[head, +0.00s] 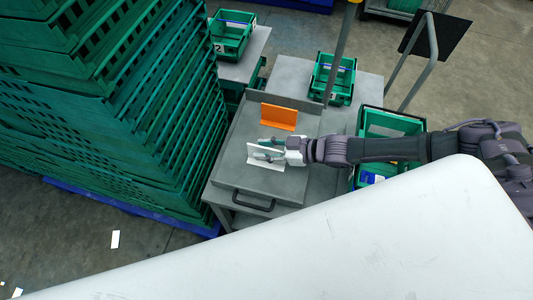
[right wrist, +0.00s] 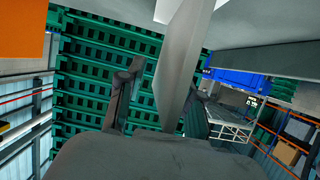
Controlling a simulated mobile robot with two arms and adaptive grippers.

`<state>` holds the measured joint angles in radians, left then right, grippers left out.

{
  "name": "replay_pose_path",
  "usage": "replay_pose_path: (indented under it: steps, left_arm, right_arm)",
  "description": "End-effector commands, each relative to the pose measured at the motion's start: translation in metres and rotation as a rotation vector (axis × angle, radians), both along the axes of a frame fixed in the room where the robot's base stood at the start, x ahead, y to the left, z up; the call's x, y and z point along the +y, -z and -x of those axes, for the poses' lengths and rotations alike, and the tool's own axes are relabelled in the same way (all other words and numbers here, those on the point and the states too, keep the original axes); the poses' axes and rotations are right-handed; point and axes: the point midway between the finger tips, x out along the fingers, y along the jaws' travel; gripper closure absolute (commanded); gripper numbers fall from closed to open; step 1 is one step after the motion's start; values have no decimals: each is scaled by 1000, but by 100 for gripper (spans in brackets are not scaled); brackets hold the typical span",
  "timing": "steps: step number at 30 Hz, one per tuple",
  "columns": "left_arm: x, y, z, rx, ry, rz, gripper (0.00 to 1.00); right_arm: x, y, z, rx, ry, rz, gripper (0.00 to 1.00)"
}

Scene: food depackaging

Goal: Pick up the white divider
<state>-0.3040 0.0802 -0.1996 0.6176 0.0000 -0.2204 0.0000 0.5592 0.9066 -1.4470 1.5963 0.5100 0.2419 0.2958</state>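The white divider (head: 264,166) stands upright on the grey table plate in the head view. My right gripper (head: 264,148) reaches in from the right with its fingers spread at the divider. In the right wrist view the divider (right wrist: 180,62) rises between the fingers as a pale panel. A clear gap shows between it and the left-hand finger (right wrist: 125,95). The other finger is mostly hidden behind the divider, so I cannot tell whether it touches. My left gripper is not in view.
An orange divider (head: 279,117) stands just behind the white one. The grey table (head: 290,185) has a dark handle (head: 254,203) at its front. Stacked green crates (head: 130,120) wall off the left. Green bins (head: 334,80) stand behind and to the right.

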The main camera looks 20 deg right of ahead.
Motion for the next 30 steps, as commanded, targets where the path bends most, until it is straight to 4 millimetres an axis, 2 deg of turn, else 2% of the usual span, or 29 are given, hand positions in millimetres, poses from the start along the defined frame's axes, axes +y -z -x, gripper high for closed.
replay_pose_path:
  steps: [5, 12, 25, 30]
  left_arm:
    - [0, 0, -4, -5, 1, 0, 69]
    - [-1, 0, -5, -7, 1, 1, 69]
    - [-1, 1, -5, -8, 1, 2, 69]
    - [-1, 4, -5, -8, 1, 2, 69]
  right_arm:
    - [0, 1, 0, 0, 0, 0, 65]
    - [0, 1, 0, 0, 0, 0, 100]
    - [0, -1, 0, 0, 0, 0, 100]
    - [0, -11, 0, -2, -1, 0, 100]
